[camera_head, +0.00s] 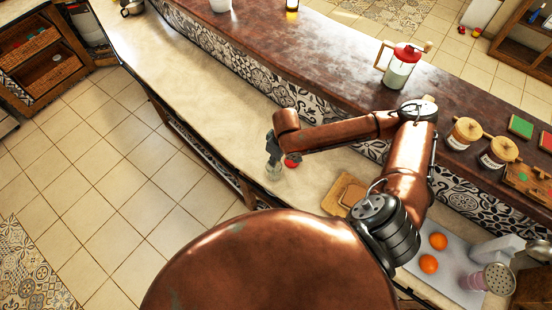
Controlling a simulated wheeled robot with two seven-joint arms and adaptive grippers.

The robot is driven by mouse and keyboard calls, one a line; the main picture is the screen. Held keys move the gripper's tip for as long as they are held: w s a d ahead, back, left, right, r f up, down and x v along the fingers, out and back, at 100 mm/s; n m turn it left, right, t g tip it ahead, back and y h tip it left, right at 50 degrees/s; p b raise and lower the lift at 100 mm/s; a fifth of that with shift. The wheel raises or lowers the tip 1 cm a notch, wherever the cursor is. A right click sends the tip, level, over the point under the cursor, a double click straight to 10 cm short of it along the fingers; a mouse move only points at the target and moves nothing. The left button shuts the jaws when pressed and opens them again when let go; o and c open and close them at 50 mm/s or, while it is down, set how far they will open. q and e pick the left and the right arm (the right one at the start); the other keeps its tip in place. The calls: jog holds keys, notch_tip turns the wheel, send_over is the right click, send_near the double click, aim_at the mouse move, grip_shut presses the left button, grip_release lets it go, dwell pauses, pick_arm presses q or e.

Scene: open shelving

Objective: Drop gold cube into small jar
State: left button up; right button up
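A small clear glass jar (275,171) stands on the pale lower counter, just below my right gripper (273,158). The gripper points down close over the jar. It is small and dark here, so I cannot tell its opening or whether it touches the jar. A red round thing (292,161), perhaps a lid, shows right beside the jar, partly behind the wrist. I cannot make out a gold cube; it may be hidden by the gripper or my arm. My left gripper is not in view.
A wooden board (344,194) lies right of the jar. Two oranges (429,264) lie on a pale board near a grater (492,280). The pale counter left of the gripper is clear.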

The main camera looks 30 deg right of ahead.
jog(key=o, duration=0.8)
jog(key=shift+o, duration=0.2)
jog(key=shift+r, duration=0.1)
notch_tip(320, 180, up, 12)
jog(key=s, duration=0.1)
jog(key=shift+s+d, duration=0.3)
jog(key=shift+f, duration=0.2)
